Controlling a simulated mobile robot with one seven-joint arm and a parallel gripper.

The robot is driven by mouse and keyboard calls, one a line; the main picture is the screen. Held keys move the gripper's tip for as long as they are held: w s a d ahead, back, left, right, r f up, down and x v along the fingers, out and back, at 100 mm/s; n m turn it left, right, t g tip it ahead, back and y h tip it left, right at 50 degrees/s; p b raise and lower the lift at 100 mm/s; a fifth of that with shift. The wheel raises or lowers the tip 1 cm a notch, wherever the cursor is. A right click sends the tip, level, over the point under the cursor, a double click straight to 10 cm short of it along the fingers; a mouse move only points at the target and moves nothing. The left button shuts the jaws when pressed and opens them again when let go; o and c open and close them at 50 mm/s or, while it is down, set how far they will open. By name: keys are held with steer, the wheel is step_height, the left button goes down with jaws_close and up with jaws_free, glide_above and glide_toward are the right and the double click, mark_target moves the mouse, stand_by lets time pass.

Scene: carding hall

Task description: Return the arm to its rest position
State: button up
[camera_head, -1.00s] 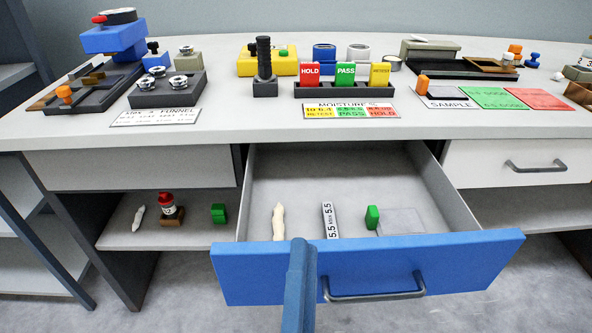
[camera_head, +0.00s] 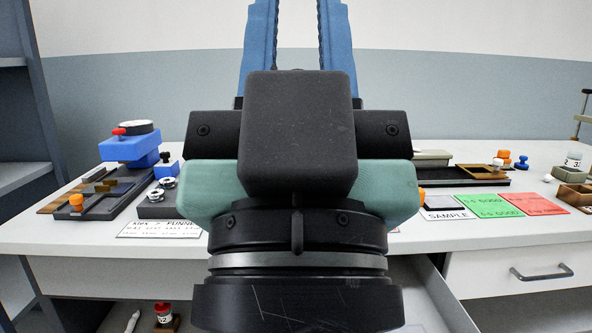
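My gripper (camera_head: 298,35) stands upright in the middle of the head view, close to the camera. Its two blue fingers are wide apart, with only bare wall between them. Their tips run out of the top of the picture. No held object shows. My wrist and the gripper body hide the middle of the bench.
The white bench (camera_head: 80,235) lies behind my arm. A blue device (camera_head: 130,148) stands at left; a SAMPLE card (camera_head: 448,214) and green and red mats lie at right. Part of the open drawer (camera_head: 440,300) shows beside my wrist; its contents are hidden.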

step_height(320, 180, up, 30)
steer(key=p, duration=2.9)
steer(key=shift+r, duration=0.25)
steer(key=shift+f, duration=0.15)
